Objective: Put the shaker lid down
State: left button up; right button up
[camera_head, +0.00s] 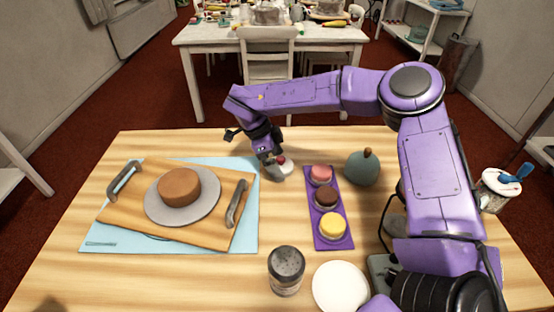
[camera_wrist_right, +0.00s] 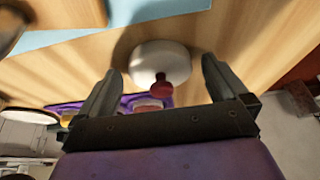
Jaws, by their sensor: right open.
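The lid, a pale dome with a dark red knob (camera_head: 285,168), is on the wooden table beside the blue mat. In the right wrist view the dome (camera_wrist_right: 160,57) sits between and beyond my right fingertips (camera_wrist_right: 158,70), with its knob toward me. My right gripper (camera_head: 272,163) is open, low over the table at the lid, and partly hides it in the head view. The fingers show a gap from the dome on both sides. A grey-topped shaker jar (camera_head: 286,270) stands near the front of the table. My left gripper is not in view.
A purple tray (camera_head: 316,240) with three small cakes lies right of the lid. A wooden board (camera_head: 120,219) with a brown cake on a grey disc lies left, on the blue mat (camera_head: 245,240). A white plate (camera_head: 340,287) is at front.

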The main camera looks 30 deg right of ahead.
jog(key=v, duration=1.2)
jog(key=shift+p, duration=0.35)
